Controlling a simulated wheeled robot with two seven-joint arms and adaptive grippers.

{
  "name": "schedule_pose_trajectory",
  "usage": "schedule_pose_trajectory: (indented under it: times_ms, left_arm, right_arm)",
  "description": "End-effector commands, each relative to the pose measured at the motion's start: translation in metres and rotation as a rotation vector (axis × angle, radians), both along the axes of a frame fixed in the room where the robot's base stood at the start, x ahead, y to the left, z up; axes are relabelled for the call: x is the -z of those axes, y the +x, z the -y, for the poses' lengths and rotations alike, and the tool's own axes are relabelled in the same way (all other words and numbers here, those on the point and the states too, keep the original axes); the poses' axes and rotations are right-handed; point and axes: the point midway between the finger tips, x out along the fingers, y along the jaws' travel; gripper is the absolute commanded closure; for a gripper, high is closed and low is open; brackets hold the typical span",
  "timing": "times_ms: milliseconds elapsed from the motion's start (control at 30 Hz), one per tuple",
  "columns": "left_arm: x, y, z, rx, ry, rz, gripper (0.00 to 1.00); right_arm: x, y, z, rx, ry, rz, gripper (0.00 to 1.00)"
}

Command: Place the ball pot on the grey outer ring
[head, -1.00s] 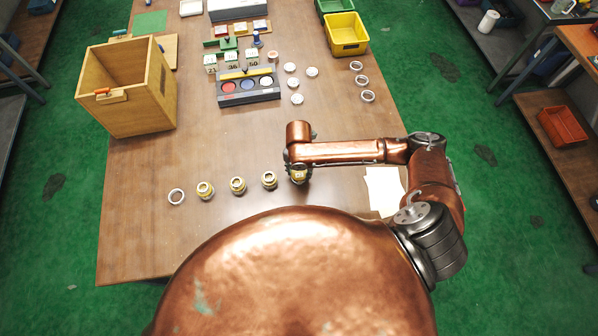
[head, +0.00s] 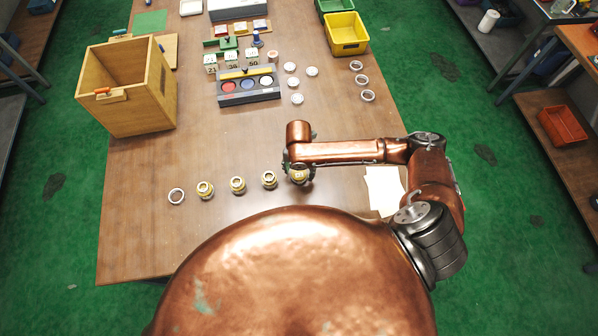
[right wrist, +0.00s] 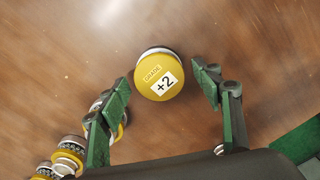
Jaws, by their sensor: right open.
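A yellow round pot top labelled "GRADE +2" (right wrist: 160,76) lies between my right fingertips in the right wrist view. A pale grey rim shows under its far edge. The same pot shows in the head view (head: 299,175), partly covered by my right gripper (head: 298,167). In the wrist view my right gripper (right wrist: 164,82) is open, with a finger on each side of the pot and gaps between. My left gripper is out of view.
Several yellow-topped stacks, one here (head: 269,180), stand in the front row left of my right gripper. Loose rings (head: 368,96) and white discs (head: 297,99) lie farther back. A wooden box (head: 150,100) stands at the left. White paper (head: 384,190) lies at the right.

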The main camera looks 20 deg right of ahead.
Motion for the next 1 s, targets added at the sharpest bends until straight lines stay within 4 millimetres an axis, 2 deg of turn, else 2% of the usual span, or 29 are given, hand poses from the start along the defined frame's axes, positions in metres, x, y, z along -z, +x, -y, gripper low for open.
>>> schedule_pose_trajectory:
  times_ms: [533,733,1000]
  left_arm:
    - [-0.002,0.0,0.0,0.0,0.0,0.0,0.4]
    - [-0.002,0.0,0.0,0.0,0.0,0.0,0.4]
    - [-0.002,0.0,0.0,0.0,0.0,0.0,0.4]
  right_arm:
    - [-0.101,0.001,0.0,0.0,-0.001,0.004,0.4]
    - [-0.117,0.001,0.0,0.0,0.0,0.001,0.4]
    - [-0.119,0.001,0.0,0.001,0.0,0.0,0.4]
